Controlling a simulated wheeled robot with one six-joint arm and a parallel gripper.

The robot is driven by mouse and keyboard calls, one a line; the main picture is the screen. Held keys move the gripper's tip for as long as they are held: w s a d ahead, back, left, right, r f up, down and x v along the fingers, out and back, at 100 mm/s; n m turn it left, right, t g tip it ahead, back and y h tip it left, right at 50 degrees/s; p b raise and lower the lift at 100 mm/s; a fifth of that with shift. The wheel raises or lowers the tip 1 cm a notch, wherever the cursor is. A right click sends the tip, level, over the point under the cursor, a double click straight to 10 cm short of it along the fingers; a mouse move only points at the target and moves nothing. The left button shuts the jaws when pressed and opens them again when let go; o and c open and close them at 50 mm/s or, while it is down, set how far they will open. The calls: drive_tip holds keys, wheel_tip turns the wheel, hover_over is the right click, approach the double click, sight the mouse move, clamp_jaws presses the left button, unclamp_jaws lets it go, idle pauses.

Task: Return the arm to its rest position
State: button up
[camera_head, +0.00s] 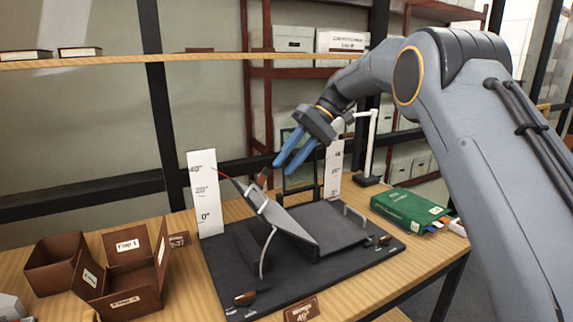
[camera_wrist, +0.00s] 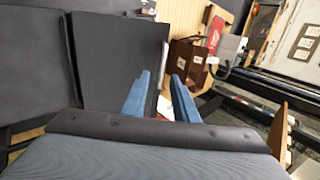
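My gripper (camera_head: 294,155) hangs above the table, its two blue fingers pointing down and to the left. In the wrist view the fingers (camera_wrist: 160,92) stand apart with a gap between them, and I see nothing held. My arm (camera_head: 480,130) reaches in from the right side.
The black base (camera_head: 265,270) carries white angle scales (camera_head: 205,195). Brown boxes (camera_head: 125,270) with flaps stand at the left. A green book or box (camera_head: 408,208) lies at the right, near a white post (camera_head: 371,145). A wooden shelf (camera_head: 120,62) runs above at the left.

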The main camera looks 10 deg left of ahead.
drive_tip(key=s+d+f+m+t+h, duration=0.1)
drive_tip(key=s+d+f+m, duration=0.2)
drive_tip(key=d, duration=0.4)
drive_tip(key=s+d+f+m+t+h, duration=0.1)
drive_tip(key=s+d+f+t, duration=0.2)
drive_tip(key=d, duration=0.4)
drive_tip(key=s+d+f+m+h, duration=0.1)
drive_tip(key=s+d+f+m, duration=0.1)
drive_tip(key=d+f, duration=0.4)
drive_tip(key=s+d+f+m+t+h, duration=0.1)
drive_tip(key=s+d+f, duration=0.2)
drive_tip(key=s+d, duration=0.4)
drive_tip(key=s+d+f+m+t+h, duration=0.1)
drive_tip(key=s+d+f+h, duration=0.1)
drive_tip(key=s+d, duration=0.6)
drive_tip(key=s+f, duration=0.1)
drive_tip(key=s, duration=0.4)
drive_tip(key=shift+s+d+f, duration=0.25)
drive_tip(key=shift+f, duration=0.05)
drive_tip(key=shift+a, duration=0.1)
